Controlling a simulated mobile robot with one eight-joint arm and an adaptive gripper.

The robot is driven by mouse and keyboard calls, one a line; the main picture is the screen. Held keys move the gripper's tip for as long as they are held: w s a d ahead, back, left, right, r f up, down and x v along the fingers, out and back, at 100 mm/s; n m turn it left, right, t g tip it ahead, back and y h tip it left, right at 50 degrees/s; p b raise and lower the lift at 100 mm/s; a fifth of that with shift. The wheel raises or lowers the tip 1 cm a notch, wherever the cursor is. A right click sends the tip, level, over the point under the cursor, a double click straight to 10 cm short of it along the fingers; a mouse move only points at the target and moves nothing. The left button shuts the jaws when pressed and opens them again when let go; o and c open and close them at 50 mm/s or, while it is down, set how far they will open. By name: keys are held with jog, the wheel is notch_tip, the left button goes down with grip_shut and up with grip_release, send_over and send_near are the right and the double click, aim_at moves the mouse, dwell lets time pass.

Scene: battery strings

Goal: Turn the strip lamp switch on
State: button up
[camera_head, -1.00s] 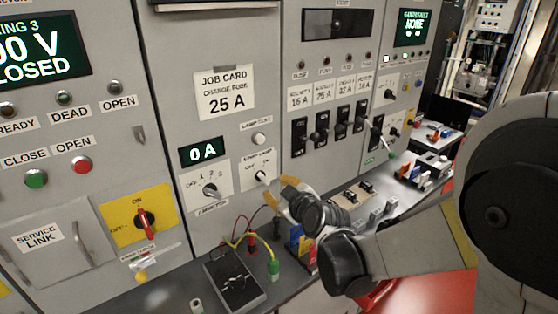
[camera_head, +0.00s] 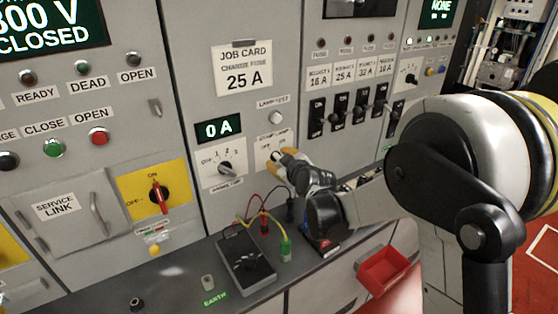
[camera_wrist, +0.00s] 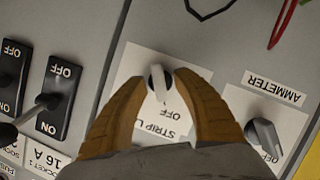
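The strip lamp switch (camera_wrist: 158,84) is a small round knob with a pale pointer bar on a white plate (camera_wrist: 135,62). In the upside-down wrist view, the bar points towards the word OFF; any ON mark is hidden. My gripper (camera_wrist: 161,74) has its tan fingers parted, one on each side of the knob, with what looks like a narrow gap; contact is unclear. In the head view my gripper (camera_head: 279,163) is at the plate, below the lamp test button (camera_head: 276,117), and covers most of the switch.
The ammeter knob (camera_wrist: 264,138) is close beside the switch; it also shows in the head view (camera_head: 226,168). Black socket switches (camera_wrist: 57,97) lie on the other side. Below, the bench holds a meter (camera_head: 246,262) with coloured leads. A red bin (camera_head: 384,268) is lower right.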

grip_shut()
dwell(0.3)
jog(key=m+g+y, duration=0.1)
jog(key=m, duration=0.1)
jog(key=m+g+y, duration=0.1)
jog(key=m, duration=0.1)
jog(key=shift+w+d, duration=0.1)
jog(key=shift+d, duration=0.1)
jog(key=m+g+y+b, duration=0.1)
jog(key=m+y+b, duration=0.1)
jog(key=m, duration=0.2)
jog(key=shift+y, duration=0.4)
dwell(0.3)
grip_release()
jog(key=shift+w, duration=0.1)
